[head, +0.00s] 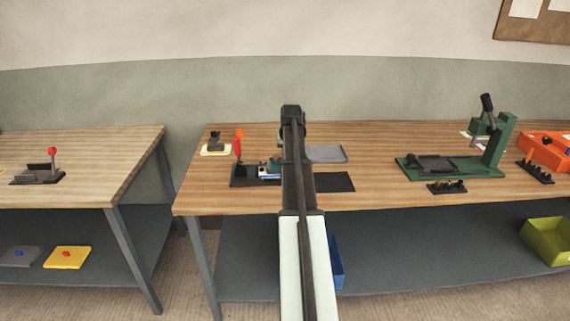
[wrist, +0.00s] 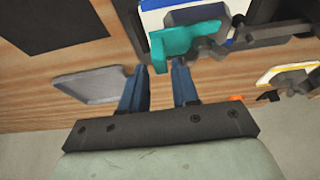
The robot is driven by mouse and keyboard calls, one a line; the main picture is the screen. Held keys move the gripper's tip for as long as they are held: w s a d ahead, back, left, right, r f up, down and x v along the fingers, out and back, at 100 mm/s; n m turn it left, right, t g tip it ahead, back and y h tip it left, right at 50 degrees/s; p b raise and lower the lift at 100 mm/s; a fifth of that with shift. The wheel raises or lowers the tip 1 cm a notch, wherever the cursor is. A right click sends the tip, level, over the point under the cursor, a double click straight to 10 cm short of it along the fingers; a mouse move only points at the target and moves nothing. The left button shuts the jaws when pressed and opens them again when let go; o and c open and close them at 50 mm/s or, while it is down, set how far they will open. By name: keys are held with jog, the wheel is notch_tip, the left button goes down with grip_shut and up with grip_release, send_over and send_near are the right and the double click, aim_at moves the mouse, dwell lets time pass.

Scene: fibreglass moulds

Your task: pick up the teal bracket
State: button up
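The teal bracket (wrist: 186,40) shows in the wrist view just past my fingertips, beside a dark clamp part and over a blue and white block (wrist: 165,7). I cannot tell whether it touches them. My gripper (wrist: 160,68) is open, with its two blue fingers apart and nothing visible between them. The bracket lies slightly right of the gap between the fingertips. In the head view my arm covers the gripper and much of this area. The dark fixture (head: 243,182) with an orange-red lever (head: 238,143) stands just left of my arm.
A grey tray (head: 327,153) and a black mat (head: 336,182) lie right of the fixture. A dark object on a yellow-edged pad (head: 215,152) sits at the back left. A green press (head: 455,173) stands farther right, with clear wood between.

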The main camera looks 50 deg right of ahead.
jog(key=shift+x, duration=0.8)
jog(key=shift+c, duration=0.4)
grip_shut()
jog(key=shift+r, duration=0.1)
jog(key=s+d, duration=1.6)
dwell(0.6)
jog(key=shift+s+d+r, duration=0.1)
jog(key=shift+r, duration=0.15)
